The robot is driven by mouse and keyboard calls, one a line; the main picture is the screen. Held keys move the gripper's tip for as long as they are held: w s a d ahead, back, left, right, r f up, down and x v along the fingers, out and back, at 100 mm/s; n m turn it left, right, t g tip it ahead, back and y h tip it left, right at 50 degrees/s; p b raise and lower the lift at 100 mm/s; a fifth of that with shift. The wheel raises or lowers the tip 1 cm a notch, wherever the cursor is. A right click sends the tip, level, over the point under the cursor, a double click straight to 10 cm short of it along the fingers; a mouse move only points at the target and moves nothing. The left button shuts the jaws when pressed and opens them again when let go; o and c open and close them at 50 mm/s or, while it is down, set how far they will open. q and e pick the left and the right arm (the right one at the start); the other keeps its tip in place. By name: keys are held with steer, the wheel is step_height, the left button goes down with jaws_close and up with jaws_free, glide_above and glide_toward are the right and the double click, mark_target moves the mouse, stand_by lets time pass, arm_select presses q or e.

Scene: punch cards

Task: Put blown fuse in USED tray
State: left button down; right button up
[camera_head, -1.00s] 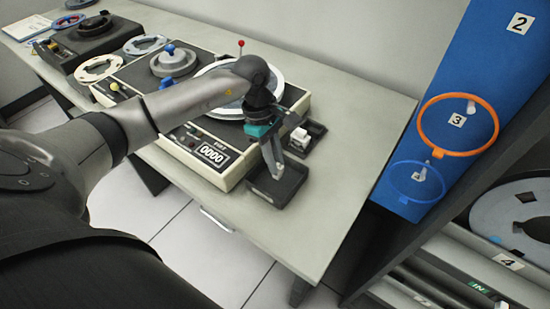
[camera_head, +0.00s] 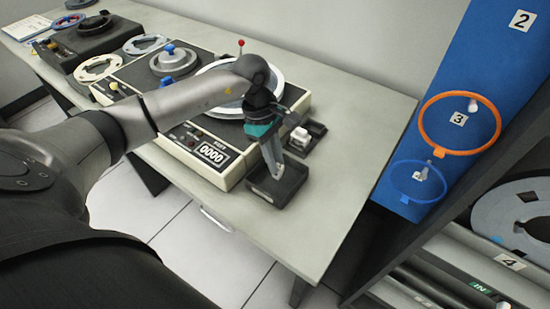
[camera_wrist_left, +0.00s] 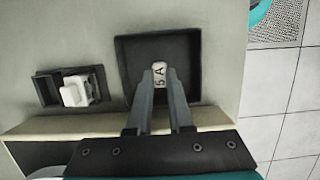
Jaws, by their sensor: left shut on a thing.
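My left gripper (camera_head: 277,175) points down over a small black open tray (camera_head: 292,188) at the front right of the table. In the left wrist view the gripper (camera_wrist_left: 160,84) is shut on a white fuse (camera_wrist_left: 159,74) marked "5A". The fuse is within the outline of the tray (camera_wrist_left: 130,58); I cannot tell whether it touches the floor. No USED label is visible on the tray. A smaller black holder (camera_wrist_left: 48,90) with a white block (camera_wrist_left: 75,93) in it stands beside the tray. My right gripper is not in view.
A tape deck (camera_head: 215,175) with reels and a "0000" counter stands close to the left of the tray. The table (camera_head: 345,150) is bare to the right. A blue panel (camera_head: 480,60) with numbered pegs and rings stands beyond its right edge.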

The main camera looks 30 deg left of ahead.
arm_select(q)
steer(key=shift+a+b+x, duration=0.25)
steer(key=shift+b+x, duration=0.7)
steer(key=shift+x, duration=0.1)
steer(key=c, duration=0.7)
jaws_free()
steer(key=shift+f, duration=0.1)
steer(key=shift+c, duration=1.1)
steer(key=shift+d+r+p+v, duration=0.1)
steer(key=shift+d+p+v, duration=0.2)
steer(key=shift+p+v, duration=0.8)
steer(key=shift+d+r+p+v, duration=0.1)
steer(key=shift+d+p+v, duration=0.4)
steer(key=shift+v, duration=1.05)
steer(key=shift+d+r+p+v, duration=0.1)
steer(key=shift+d+p+v, duration=0.05)
steer(key=shift+p+v, duration=1.05)
